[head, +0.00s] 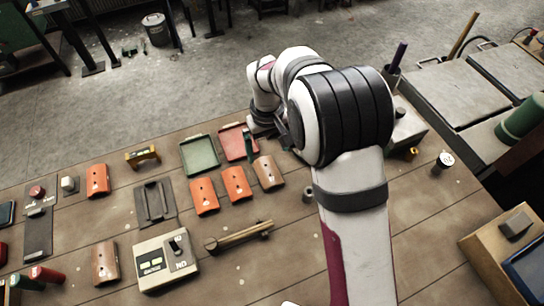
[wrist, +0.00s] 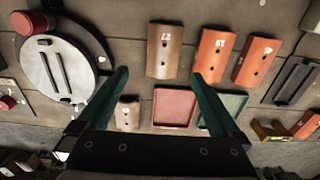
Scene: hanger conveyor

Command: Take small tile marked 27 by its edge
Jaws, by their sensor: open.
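Several curved tiles lie on the wooden bench; their numbers are too small to read, so I cannot tell which is 27. In the wrist view, a brown tile (wrist: 164,50) lies ahead of my gripper (wrist: 160,75), with two orange tiles (wrist: 212,53) (wrist: 256,60) to its right. A smaller-looking pale brown tile (wrist: 128,114) lies beside the left finger, next to the red tray. My gripper is open and empty, its two green fingers wide apart above the bench. In the head view, the brown tile (head: 268,172) and orange tiles (head: 236,184) (head: 204,196) lie near the gripper.
A red tray (wrist: 174,107) and a green tray (head: 200,154) lie behind the tiles. A round grey plate (wrist: 62,68) is at left in the wrist view. A grey control box (head: 166,262) and a brass bar (head: 238,236) lie nearer the front.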

